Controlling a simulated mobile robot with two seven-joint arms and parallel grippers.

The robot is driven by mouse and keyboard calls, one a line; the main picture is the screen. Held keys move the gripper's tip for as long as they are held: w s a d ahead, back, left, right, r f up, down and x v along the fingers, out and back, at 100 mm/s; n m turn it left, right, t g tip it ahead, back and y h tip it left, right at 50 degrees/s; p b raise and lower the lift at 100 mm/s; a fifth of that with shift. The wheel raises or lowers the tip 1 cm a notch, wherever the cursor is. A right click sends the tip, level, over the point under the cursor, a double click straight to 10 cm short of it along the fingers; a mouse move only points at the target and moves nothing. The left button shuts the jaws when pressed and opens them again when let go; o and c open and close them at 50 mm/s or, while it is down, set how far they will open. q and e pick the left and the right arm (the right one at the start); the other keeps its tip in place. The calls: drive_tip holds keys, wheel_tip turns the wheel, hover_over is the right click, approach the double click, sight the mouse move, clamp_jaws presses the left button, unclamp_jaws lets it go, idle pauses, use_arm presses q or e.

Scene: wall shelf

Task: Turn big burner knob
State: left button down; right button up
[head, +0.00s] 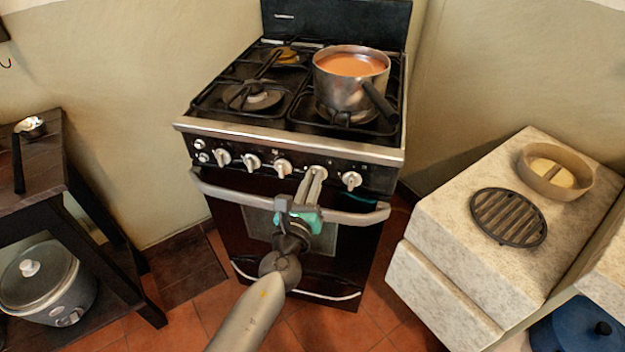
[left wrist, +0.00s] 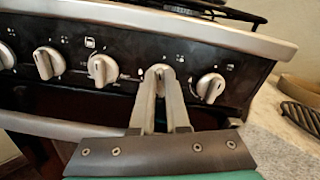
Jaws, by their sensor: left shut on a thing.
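The black stove's front panel (head: 235,148) carries a row of several silver knobs. My left gripper (head: 313,178) reaches up from below and is shut on a burner knob (head: 319,171), the second from the right. In the left wrist view the two fingers (left wrist: 160,84) stand on either side of this knob (left wrist: 158,72), and its lower part is hidden between them. The rightmost knob (left wrist: 210,88) is close to the right finger but apart from it. Another knob (left wrist: 102,70) lies to the left. My right gripper is in neither view.
The oven handle (head: 235,199) runs below the knobs, under my gripper. A pot of orange-brown soup (head: 345,82) stands on the right burners, its handle pointing forward. A stone counter (head: 450,205) with a round grate (head: 508,217) is on the right; a dark table (head: 40,190) is on the left.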

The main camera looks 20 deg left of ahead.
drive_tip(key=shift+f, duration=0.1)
use_arm(q)
drive_tip(key=shift+a+f+n+b, duration=0.15)
drive_tip(key=shift+n+b, duration=0.5)
drive_tip(key=shift+n, duration=1.5)
drive_tip(key=shift+a+f+n+b, duration=0.15)
drive_tip(key=shift+n+b, duration=0.5)
drive_tip(key=shift+n, duration=1.55)
drive_tip(key=shift+a+f+n+b, duration=0.15)
drive_tip(key=shift+n+b, duration=0.5)
drive_tip(key=shift+n, duration=1.5)
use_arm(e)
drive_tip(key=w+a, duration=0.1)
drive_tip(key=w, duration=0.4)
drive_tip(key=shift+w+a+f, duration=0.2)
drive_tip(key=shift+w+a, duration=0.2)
use_arm(q)
drive_tip(key=c, duration=0.9)
unclamp_jaws()
